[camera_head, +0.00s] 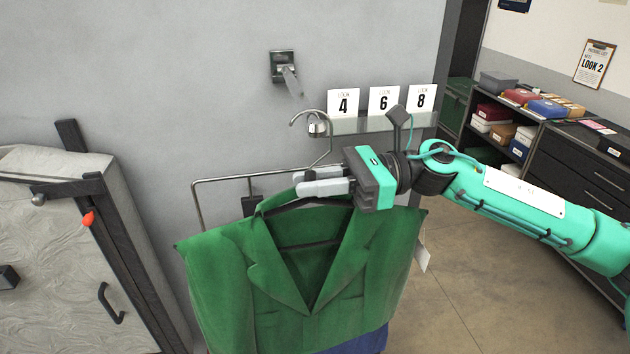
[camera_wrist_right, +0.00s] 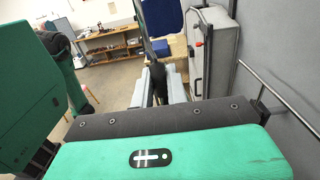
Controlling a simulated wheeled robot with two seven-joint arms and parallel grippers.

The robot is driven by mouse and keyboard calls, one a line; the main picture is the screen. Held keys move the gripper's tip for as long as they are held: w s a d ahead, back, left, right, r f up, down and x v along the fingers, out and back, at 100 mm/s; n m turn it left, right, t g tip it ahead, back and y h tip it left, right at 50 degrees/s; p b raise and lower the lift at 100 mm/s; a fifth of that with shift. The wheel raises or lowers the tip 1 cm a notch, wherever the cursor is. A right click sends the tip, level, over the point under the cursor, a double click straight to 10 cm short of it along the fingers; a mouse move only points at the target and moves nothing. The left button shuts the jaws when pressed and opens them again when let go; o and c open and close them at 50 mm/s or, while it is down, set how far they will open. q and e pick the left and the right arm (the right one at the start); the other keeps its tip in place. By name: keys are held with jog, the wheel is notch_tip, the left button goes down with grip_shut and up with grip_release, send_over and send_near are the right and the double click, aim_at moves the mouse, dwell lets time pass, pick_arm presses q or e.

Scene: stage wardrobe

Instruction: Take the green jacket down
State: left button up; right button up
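The green jacket (camera_head: 235,275) hangs on a dark hanger below a wall rail (camera_head: 375,124), in the middle of the head view. The hanger's metal hook (camera_head: 330,145) curves up over the rail's end knob (camera_head: 317,129), under card 4; I cannot tell whether they touch. My right gripper (camera_head: 322,182) reaches in from the right, above the jacket's collar. In the right wrist view its pale fingers (camera_wrist_right: 163,88) close on a dark part, seemingly the hanger. The fingers hide part of the hanger. My left gripper is not in view.
Cards 4, 6 and 8 (camera_head: 384,102) stand on the rail. A bent wire bar (camera_head: 196,205) runs beside the jacket. A grey case (camera_head: 60,260) with a red knob stands left. Shelves with boxes (camera_head: 500,125) stand right. A blue garment (camera_head: 355,343) shows below the jacket.

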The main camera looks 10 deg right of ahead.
aim_at(315, 163)
grip_shut()
jog(key=shift+r, duration=0.25)
jog(key=shift+r+p, duration=0.3)
jog(key=shift+r, duration=1.1)
jog(key=shift+d+f+b, duration=0.1)
jog(key=shift+d+b, duration=0.25)
jog(key=shift+d, duration=0.05)
jog(key=shift+w+d+b, duration=0.15)
jog(key=shift+d+b, duration=1.4)
jog(key=shift+d, duration=0.75)
jog(key=shift+d+b, duration=0.9)
jog(key=shift+d, duration=0.95)
